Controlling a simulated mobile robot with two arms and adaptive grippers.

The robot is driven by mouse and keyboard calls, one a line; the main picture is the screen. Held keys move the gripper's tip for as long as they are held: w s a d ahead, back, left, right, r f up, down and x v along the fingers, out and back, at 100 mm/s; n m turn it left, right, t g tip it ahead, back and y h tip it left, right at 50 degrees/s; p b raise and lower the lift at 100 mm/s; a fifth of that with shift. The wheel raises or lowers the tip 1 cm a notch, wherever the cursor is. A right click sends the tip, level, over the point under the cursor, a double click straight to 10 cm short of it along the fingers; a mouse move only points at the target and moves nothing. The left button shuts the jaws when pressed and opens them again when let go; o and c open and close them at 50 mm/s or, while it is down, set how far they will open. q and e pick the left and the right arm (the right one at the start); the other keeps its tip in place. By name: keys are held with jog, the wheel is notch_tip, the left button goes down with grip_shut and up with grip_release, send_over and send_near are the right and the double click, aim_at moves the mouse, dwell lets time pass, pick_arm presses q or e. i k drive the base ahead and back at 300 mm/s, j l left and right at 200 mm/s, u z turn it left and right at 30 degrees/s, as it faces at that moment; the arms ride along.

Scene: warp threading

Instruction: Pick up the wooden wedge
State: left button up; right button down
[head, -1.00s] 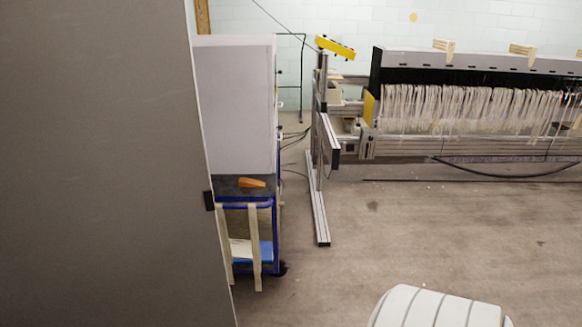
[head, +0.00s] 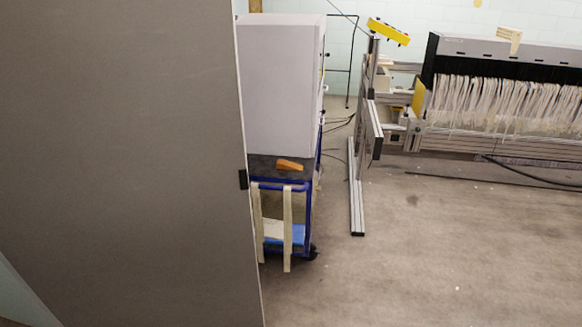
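The wooden wedge (head: 289,165) is a small orange-brown piece in the head view, left of centre. It lies on the dark top surface (head: 262,168) of a blue-framed cart (head: 283,184), close to the cart's near edge and in front of a large white box. Neither of my grippers is in view, and nothing touches the wedge from the near side.
A large grey panel (head: 130,150) fills the left side, close to the cart. The white box (head: 280,85) stands behind the wedge. A metal frame (head: 356,190) and a loom with white threads (head: 500,105) stand to the right. The floor (head: 430,260) in front is clear.

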aim_at(281, 164)
jog(key=i+l+u, duration=0.15)
jog(key=i+l, duration=0.75)
